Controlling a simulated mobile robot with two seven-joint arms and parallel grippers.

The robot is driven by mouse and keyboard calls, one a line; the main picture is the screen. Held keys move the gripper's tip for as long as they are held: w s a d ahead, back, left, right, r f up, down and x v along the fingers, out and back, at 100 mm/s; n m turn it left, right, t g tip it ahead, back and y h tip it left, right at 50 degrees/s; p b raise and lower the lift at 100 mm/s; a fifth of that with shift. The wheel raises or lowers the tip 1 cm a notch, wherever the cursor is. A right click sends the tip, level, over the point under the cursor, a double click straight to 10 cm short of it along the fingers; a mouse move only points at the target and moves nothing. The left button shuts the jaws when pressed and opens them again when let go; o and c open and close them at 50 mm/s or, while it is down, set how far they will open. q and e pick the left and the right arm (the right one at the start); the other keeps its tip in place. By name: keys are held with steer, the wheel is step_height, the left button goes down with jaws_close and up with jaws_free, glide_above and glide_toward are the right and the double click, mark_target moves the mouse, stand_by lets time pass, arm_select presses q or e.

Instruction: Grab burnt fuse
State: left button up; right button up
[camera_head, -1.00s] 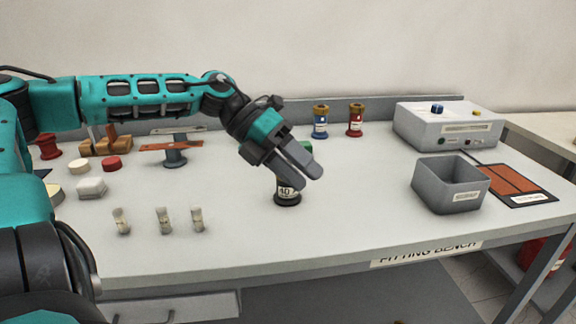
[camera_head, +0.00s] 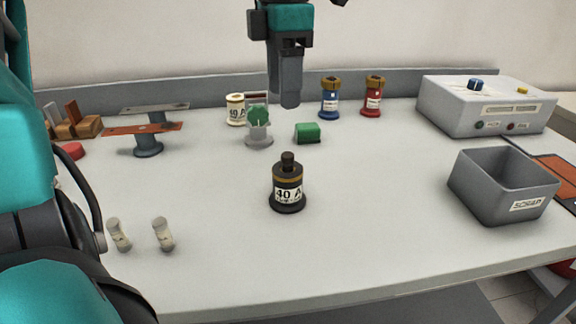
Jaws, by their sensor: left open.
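A dark, blackened fuse (camera_head: 287,190) with a white "40 A" label stands upright on the bench, near the middle of the head view. It looks like the burnt fuse. My left gripper (camera_head: 290,100) hangs above and behind it in the picture, fingers pointing down, clear of it. The fingers overlap side-on, so the gap between them is hard to see, and nothing shows held. A cream fuse (camera_head: 236,110), also labelled "40 A", stands at the back. My right gripper is out of view.
A grey SCRAP bin (camera_head: 530,206) stands at right, before a grey instrument box (camera_head: 455,112). At the back are a grey holder (camera_head: 259,136), a green block (camera_head: 308,133), blue (camera_head: 329,103) and red (camera_head: 373,102) posts.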

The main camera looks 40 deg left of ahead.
arm_select(q)
glide_above(288, 154)
steer(key=f, duration=0.6)
steer(key=shift+a+f+b, duration=0.15)
steer(key=shift+a+b, duration=0.2)
steer(key=shift+b, duration=0.05)
steer(key=f, duration=0.5)
steer(key=shift+d+f+b, duration=0.1)
steer(key=shift+d+b, duration=0.25)
steer(key=shift+d, duration=0.05)
jaws_close()
